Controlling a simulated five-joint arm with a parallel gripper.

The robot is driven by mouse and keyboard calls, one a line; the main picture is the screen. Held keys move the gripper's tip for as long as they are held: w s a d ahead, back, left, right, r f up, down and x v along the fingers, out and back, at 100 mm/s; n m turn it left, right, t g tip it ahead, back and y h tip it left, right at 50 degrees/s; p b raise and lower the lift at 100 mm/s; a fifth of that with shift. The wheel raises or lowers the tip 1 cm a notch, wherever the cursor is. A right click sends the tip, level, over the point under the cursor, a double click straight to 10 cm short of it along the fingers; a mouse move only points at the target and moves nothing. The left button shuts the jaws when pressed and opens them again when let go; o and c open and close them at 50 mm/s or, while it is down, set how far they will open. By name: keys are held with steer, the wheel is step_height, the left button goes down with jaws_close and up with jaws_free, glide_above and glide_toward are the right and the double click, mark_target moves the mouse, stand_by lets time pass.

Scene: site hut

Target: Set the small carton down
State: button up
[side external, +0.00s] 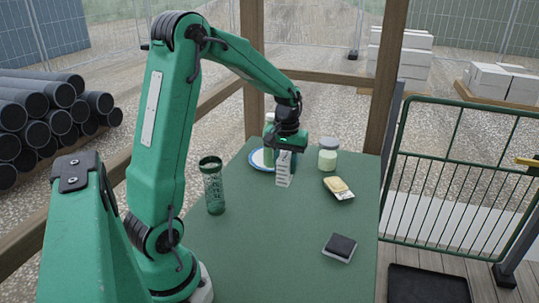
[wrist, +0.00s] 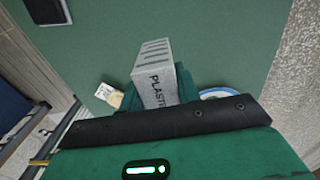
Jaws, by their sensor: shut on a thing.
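The small carton (side external: 283,177) is pale grey with dark printed lines, and in the wrist view (wrist: 153,88) it shows the letters "PLASTE". My gripper (side external: 287,158) is shut on the carton, which hangs below it roughly upright over the far part of the green table (side external: 250,240). In the wrist view my gripper (wrist: 160,98) has its fingers on either side of the carton. I cannot tell whether the carton's lower end touches the table.
A white plate with a blue rim (side external: 257,160) is just left of the carton. A lidded jar (side external: 327,155) and a yellow block on a card (side external: 338,187) are to its right. A green tumbler (side external: 213,187) stands left. A dark-topped box (side external: 339,247) lies nearer. The table's middle is clear.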

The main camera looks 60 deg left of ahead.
steer(key=a+f, duration=0.5)
steer(key=a, duration=0.4)
steer(key=shift+s+a+f, duration=0.15)
steer(key=shift+s+f, duration=0.15)
steer(key=shift+s, duration=0.1)
steer(key=shift+f, duration=0.1)
steer(key=shift+f, duration=1.9)
steer(key=shift+f, duration=0.15)
steer(key=o, duration=1)
steer(key=shift+c, duration=0.2)
step_height(320, 180, up, 12)
